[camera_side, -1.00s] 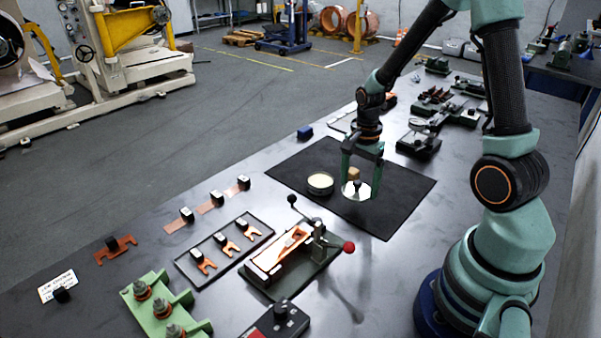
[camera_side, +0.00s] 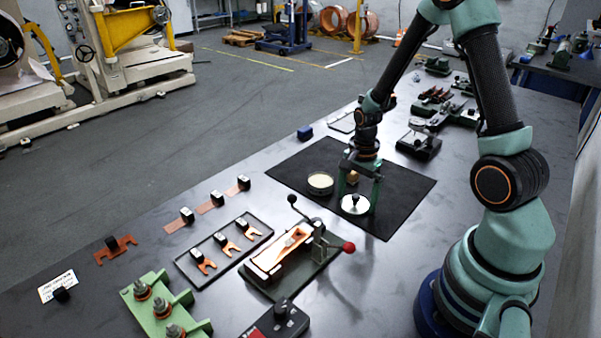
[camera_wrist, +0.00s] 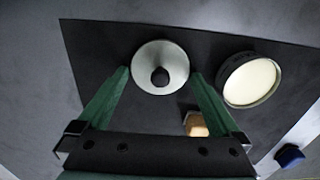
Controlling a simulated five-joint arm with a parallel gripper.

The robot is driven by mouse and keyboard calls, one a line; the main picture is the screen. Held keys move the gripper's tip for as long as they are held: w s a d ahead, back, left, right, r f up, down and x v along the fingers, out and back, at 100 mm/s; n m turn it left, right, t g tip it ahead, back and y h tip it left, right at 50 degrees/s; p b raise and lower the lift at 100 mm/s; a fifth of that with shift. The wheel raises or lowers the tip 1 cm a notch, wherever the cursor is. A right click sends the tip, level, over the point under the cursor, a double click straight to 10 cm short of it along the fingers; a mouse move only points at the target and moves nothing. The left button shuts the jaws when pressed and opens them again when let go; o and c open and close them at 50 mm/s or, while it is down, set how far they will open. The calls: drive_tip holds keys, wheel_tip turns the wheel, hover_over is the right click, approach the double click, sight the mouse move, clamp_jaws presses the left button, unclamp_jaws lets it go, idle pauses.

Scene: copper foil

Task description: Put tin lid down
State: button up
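The tin lid (camera_side: 355,208) is a pale, shiny disc with a black knob on top. It lies flat between the fingertips of my gripper (camera_side: 358,203), low at the mat; I cannot tell if it touches the mat. In the wrist view my gripper (camera_wrist: 160,74) has one fingertip at each side of the lid's rim (camera_wrist: 147,58), and the knob faces up between them. The open round tin (camera_side: 320,184), with cream-coloured contents, stands on the black mat (camera_side: 400,185) to the left of the lid. It also shows in the wrist view (camera_wrist: 252,82).
A small wooden block (camera_side: 352,178) sits close behind the lid, near my fingers. A green fixture with a red-knobbed lever (camera_side: 348,247) stands in front of the mat. A blue block (camera_side: 305,132) lies beyond the mat. The mat's right part is clear.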

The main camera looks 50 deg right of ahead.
drive_tip(key=shift+r, duration=0.1)
wheel_tip(320, 180, up, 11)
drive_tip(key=s+a+r+n+t, duration=0.3)
drive_tip(key=a+r+n+t, duration=0.2)
drive_tip(key=a+r+n, duration=0.8)
drive_tip(key=n, duration=0.5)
drive_tip(key=shift+s+r+t, duration=0.15)
drive_tip(key=shift+s+t, duration=0.15)
